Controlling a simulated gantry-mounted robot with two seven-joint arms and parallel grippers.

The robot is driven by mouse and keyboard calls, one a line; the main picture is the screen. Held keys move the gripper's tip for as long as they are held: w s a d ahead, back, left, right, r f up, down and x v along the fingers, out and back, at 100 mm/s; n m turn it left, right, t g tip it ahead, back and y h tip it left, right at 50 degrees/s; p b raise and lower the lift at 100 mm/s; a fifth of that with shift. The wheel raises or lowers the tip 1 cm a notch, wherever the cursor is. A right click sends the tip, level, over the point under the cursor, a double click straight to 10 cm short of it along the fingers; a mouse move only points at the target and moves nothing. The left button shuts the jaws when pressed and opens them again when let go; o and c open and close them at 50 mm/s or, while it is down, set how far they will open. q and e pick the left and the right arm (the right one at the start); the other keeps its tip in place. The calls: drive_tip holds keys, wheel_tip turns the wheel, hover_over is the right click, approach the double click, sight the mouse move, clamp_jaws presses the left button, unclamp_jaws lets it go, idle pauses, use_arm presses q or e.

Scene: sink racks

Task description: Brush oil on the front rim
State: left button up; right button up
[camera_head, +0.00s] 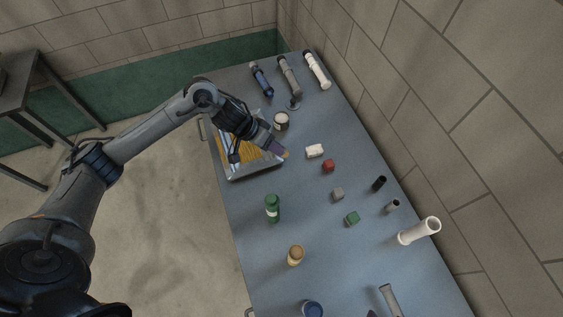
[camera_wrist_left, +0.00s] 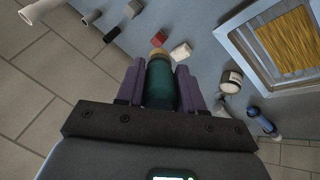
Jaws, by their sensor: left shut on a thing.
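My left gripper (camera_head: 281,151) is above the blue-grey table beside the tray's right side. Its purple fingers, seen in the left wrist view (camera_wrist_left: 161,85), are shut on a dark teal cylindrical thing with a tan tip, which looks like a brush (camera_wrist_left: 160,80). The tan tip points away from the wrist. A shallow tray with a pale metal rim (camera_head: 238,177) holds a streaked yellow-orange sheet. My left forearm hides part of it in the head view. The tray also shows at the upper right of the left wrist view (camera_wrist_left: 236,48). My right gripper is not in view.
A green bottle (camera_head: 272,209) and a tan jar (camera_head: 295,255) stand on the near side. A white-lidded jar (camera_head: 281,121), a white block (camera_head: 314,151) and a red block (camera_head: 328,166) are close to the gripper. Tubes lie at the far end. A wall runs along the right.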

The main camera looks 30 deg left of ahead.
use_arm(q)
drive_tip(key=w+a+f+n+t+y+b, duration=0.1)
drive_tip(key=w+a+f+b, duration=0.1)
drive_tip(key=a, duration=0.7)
drive_tip(key=w+a+f+n+y+b, duration=0.1)
drive_tip(key=w+a+b, duration=0.1)
drive_tip(key=a, duration=0.6)
use_arm(e)
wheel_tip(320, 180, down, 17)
drive_tip(key=b, duration=1.2)
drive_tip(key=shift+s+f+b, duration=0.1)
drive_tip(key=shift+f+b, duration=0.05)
drive_tip(key=shift+b, duration=0.25)
use_arm(q)
drive_tip(key=s+a+f+n+y, duration=0.1)
drive_tip(key=a+f, duration=0.3)
drive_tip(key=a, duration=0.5)
drive_tip(key=s+a+f+n+t+y, duration=0.1)
drive_tip(key=s+a+f+n, duration=0.1)
drive_tip(key=a+f, duration=0.3)
drive_tip(key=a, duration=0.4)
drive_tip(key=shift+a+t, duration=0.3)
drive_tip(key=shift+a, duration=0.05)
